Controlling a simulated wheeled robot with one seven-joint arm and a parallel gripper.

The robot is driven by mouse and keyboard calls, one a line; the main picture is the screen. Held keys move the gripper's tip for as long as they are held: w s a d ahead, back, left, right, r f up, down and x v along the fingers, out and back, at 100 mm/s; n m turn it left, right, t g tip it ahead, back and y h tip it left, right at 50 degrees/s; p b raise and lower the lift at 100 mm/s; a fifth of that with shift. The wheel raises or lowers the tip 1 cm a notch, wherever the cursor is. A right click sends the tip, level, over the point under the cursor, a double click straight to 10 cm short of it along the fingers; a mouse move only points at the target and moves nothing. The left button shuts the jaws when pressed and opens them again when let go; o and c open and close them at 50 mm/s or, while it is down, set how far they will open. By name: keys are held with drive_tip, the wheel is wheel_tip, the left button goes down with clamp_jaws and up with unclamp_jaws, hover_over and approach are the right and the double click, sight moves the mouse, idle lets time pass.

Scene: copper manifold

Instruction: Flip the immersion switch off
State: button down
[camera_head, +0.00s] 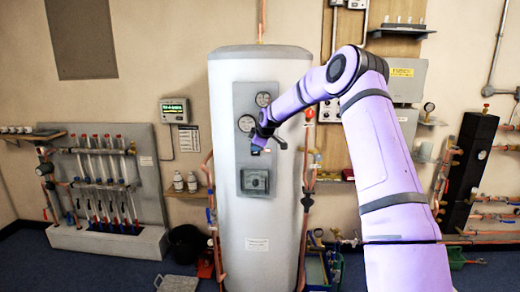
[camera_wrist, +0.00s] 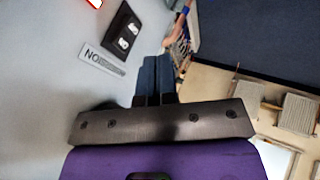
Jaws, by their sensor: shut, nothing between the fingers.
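A tall pale cylinder (camera_head: 225,220) stands mid-picture in the head view, with a grey panel (camera_head: 243,95) carrying two round gauges on its front. My gripper (camera_head: 260,146) is in front of the lower part of this panel and hides some of it. In the wrist view my gripper (camera_wrist: 154,68) has its two dark fingers together, with nothing between them. A black plate with two pale ovals (camera_wrist: 124,33) lies beyond the fingertips to the upper left. A label (camera_wrist: 101,62) with partly readable letters is beside it. I cannot tell for certain which part is the immersion switch.
A dark square fitting (camera_head: 255,181) is below my gripper on the cylinder. Copper pipes (camera_head: 306,210) run up both sides of the cylinder. A wall controller (camera_head: 174,110) and a rack of tubes (camera_head: 105,165) are at the left. Part of a red-edged thing (camera_wrist: 95,3) shows at the wrist view's top.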

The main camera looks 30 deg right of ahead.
drive_tip(key=v, duration=0.8)
drive_tip(key=shift+d+r, duration=0.3)
drive_tip(key=shift+r, duration=0.15)
drive_tip(key=shift+w+f, duration=0.1)
drive_tip(key=shift+s+f+g, duration=0.3)
drive_tip(key=shift+f, duration=0.3)
drive_tip(key=w+d+r+x, duration=0.1)
drive_tip(key=w+d+x, duration=0.1)
drive_tip(key=x, duration=1)
